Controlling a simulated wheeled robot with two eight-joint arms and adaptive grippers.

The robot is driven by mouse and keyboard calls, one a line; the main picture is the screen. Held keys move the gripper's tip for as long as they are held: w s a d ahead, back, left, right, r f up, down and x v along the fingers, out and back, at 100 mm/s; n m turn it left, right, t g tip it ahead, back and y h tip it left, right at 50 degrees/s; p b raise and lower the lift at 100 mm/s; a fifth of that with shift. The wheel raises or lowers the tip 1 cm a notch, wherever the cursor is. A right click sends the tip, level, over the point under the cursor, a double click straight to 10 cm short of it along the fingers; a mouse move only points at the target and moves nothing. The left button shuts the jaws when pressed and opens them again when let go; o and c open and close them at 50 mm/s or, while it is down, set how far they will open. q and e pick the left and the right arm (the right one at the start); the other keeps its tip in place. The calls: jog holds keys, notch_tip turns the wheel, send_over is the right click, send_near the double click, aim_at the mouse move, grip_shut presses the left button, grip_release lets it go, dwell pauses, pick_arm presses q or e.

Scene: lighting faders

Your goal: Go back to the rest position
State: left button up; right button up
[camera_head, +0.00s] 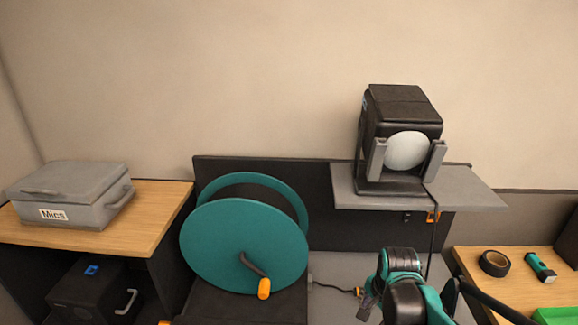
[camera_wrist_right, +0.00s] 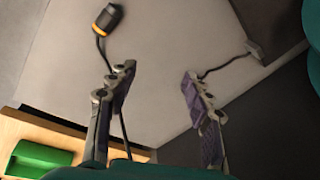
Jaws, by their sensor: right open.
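My right gripper, on the teal and black arm (camera_head: 402,285) at the bottom of the head view, is above the light grey surface beside the reel. In the right wrist view its fingers (camera_wrist_right: 157,78) stand wide apart with nothing between them. In that view a black connector with an orange band (camera_wrist_right: 107,20) is beyond the left finger, on a dark cable. A second cable runs to a small grey piece (camera_wrist_right: 256,51) beyond the right finger. Neither touches the fingertips, as far as I can see. My left gripper is out of view.
A large teal cable reel (camera_head: 235,240) stands left of my arm. A black lamp (camera_head: 402,105) with a pale round lens sits on a grey shelf (camera_head: 470,192), its cable hanging. A wooden table at right holds black tape (camera_head: 494,262) and a teal torch (camera_head: 540,267). A grey Mics case (camera_head: 75,180) is far left.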

jog(key=s+a+r+n+t, duration=0.2)
jog(key=s+n, duration=0.4)
jog(key=s+a+r+n+t, duration=0.2)
jog(key=s+n, duration=0.4)
jog(key=shift+s+r+t, duration=0.2)
jog(key=shift+s+t, duration=0.05)
jog(key=shift+t, duration=0.15)
